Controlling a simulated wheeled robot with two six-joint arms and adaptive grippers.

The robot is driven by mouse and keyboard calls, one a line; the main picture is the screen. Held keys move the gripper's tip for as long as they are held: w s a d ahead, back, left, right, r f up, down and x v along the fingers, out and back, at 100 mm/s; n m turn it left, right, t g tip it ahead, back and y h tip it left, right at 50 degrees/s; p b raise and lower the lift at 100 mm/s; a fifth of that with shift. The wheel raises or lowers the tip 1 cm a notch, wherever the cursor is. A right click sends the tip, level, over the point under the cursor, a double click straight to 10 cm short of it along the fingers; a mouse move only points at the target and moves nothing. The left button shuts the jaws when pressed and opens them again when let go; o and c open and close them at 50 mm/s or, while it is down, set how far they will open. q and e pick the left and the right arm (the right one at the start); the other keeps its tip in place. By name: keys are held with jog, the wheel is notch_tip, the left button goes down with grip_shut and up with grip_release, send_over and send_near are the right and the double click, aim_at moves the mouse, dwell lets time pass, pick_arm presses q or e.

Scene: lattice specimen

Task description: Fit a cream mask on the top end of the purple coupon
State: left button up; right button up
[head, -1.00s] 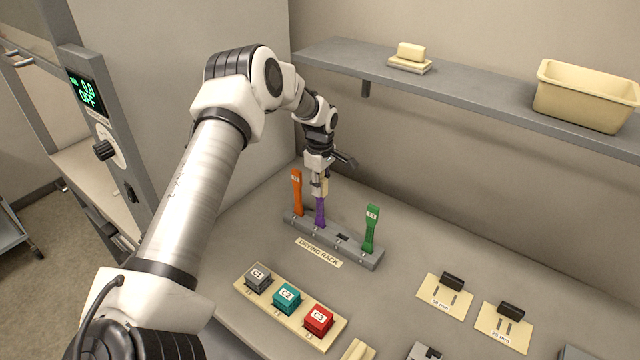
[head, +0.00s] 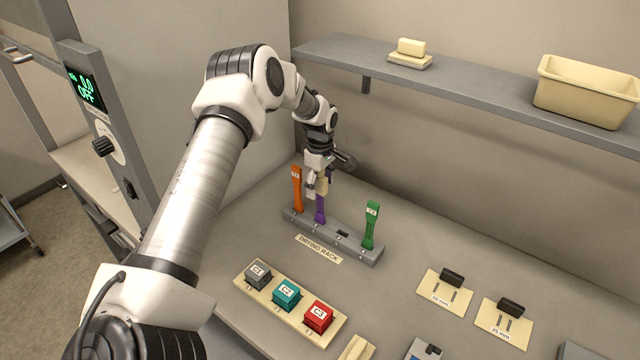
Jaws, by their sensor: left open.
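The purple coupon (head: 320,210) stands upright in the grey drying rack (head: 357,250), between an orange coupon (head: 297,190) and a green coupon (head: 370,224). A cream mask (head: 321,186) sits at the top end of the purple coupon and hides that end. My left gripper (head: 320,182) is right at the mask, with its fingers open on either side of it. The small size and the fingers leave the exact fit of the mask unclear. My right gripper is not in view.
A cream holder with grey, teal and red blocks (head: 287,296) lies in front of the rack. Two cream cards with black pieces (head: 445,292) lie to the right. A shelf (head: 460,92) overhead holds a cream bin (head: 585,92) and a cream block (head: 411,48).

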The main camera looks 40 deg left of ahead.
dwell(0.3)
pick_arm(q)
jog(key=shift+r+p, duration=1.1)
jog(key=shift+r, duration=1.4)
notch_tip(320, 180, up, 12)
